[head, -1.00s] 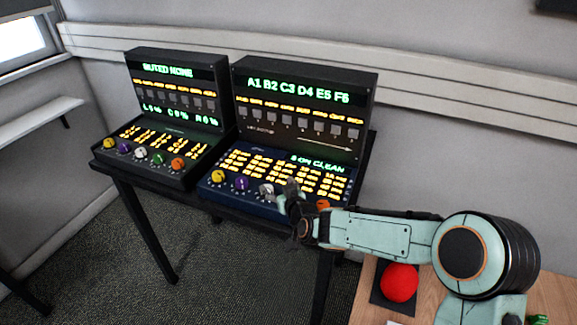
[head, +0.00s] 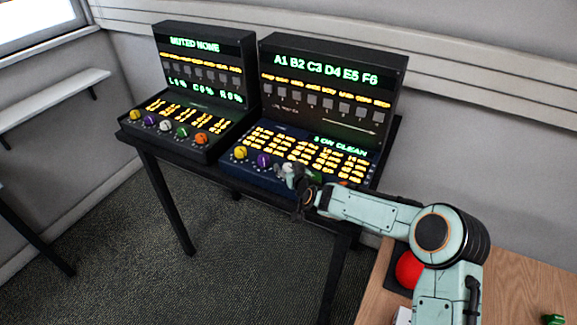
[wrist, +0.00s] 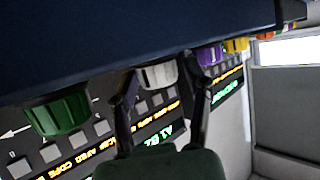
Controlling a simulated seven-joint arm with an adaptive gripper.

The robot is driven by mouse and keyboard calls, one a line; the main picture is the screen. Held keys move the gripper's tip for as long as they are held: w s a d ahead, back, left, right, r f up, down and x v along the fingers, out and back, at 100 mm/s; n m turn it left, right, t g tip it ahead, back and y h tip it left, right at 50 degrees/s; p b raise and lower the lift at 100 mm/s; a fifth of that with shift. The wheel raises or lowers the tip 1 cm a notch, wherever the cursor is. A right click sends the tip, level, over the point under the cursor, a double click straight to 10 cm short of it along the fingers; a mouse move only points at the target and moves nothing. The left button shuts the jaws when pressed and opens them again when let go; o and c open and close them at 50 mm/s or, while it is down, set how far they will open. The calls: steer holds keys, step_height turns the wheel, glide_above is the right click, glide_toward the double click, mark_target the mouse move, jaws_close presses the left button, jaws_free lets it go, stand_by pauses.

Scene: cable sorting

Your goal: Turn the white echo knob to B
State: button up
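The white knob (head: 287,167) is on the front row of the right-hand dark blue console (head: 240,177), to the right of a purple knob (head: 264,160). In the wrist view, the white knob (wrist: 157,75) lies between the two fingers of my gripper (wrist: 159,78). The fingers stand apart on either side of it, with a slim gap showing on the right. I cannot see firm contact. In the head view my gripper (head: 296,176) is right at the knob and partly hides it. The knob's pointer and its letter marks are not readable.
A green knob (wrist: 60,112) is close beside the left finger in the wrist view. A yellow knob (head: 240,152) sits left of the purple one. The left console (head: 187,150) has its own row of coloured knobs. A red ball (head: 409,268) is near my arm.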

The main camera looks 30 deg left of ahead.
jaws_close()
steer(key=shift+m+t+h, duration=0.3)
steer(key=shift+m, duration=0.1)
steer(key=m+t+h, duration=0.1)
steer(key=m+h, duration=0.1)
steer(key=m+t+h, duration=0.1)
steer(key=h, duration=0.1)
steer(key=shift+s+a+r+m, duration=0.1)
steer(key=shift+a+m, duration=0.1)
steer(key=shift+m, duration=0.2)
steer(key=m+t+h, duration=0.1)
steer(key=m+h, duration=0.2)
steer(key=shift+m+h, duration=0.3)
steer(key=shift+h, duration=0.1)
steer(key=shift+d+m+h, duration=0.1)
steer(key=shift+m+h, duration=1.1)
steer(key=shift+h, duration=0.2)
steer(key=shift+d+m+h, duration=0.1)
steer(key=shift+m+h, duration=0.2)
steer(key=shift+h, duration=0.2)
steer(key=shift+o, duration=2.4)
jaws_free()
